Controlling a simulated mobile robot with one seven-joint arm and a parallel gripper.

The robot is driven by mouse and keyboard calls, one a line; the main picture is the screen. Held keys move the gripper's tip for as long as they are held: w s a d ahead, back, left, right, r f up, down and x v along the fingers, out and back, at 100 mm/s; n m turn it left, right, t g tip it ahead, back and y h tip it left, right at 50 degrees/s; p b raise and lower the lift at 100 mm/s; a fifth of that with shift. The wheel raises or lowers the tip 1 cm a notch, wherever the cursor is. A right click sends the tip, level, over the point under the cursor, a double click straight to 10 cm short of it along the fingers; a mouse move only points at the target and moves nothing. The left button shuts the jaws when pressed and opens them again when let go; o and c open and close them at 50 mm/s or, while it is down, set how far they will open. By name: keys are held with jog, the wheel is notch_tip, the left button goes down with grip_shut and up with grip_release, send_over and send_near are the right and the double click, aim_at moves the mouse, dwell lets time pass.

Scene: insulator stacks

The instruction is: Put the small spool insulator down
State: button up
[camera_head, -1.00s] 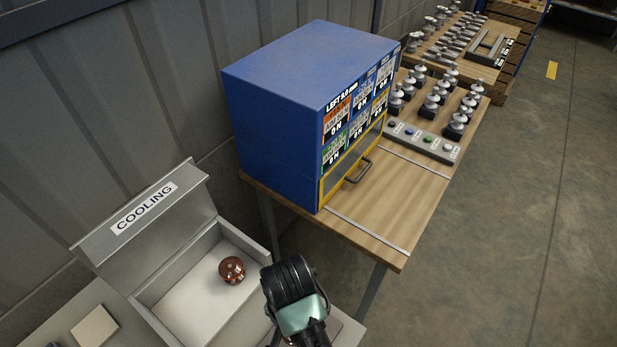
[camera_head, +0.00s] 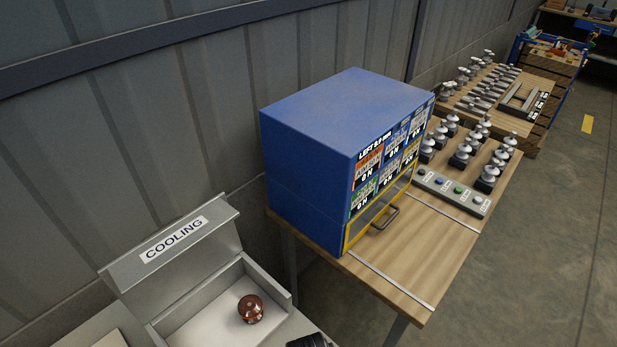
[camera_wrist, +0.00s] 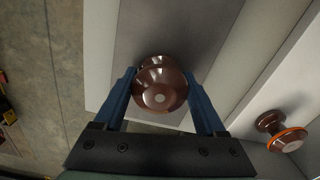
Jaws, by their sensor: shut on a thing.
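In the wrist view, my gripper (camera_wrist: 160,78) is shut on a glossy brown spool insulator (camera_wrist: 160,92), with one blue finger on each side of it. Its round end with a pale centre faces the camera. The held spool is in front of a grey surface and a pale edge; I cannot tell whether it touches anything. A second brown insulator with an orange band (camera_wrist: 281,131) lies to the right, apart from the gripper. In the head view, a brown insulator (camera_head: 250,309) sits in the open cooling box (camera_head: 269,271). The held spool is out of the head view.
The box's raised lid reads COOLING (camera_head: 174,238). A blue cabinet (camera_head: 305,155) with a yellow-framed front stands on a wooden table (camera_head: 400,287) to the right. A button strip (camera_head: 450,193) and several insulator stacks stand behind.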

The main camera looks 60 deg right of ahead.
jog(key=shift+f, duration=0.15)
jog(key=o, duration=1.6)
jog(key=shift+c, duration=0.2)
notch_tip(320, 180, up, 12)
jog(key=shift+r, duration=0.15)
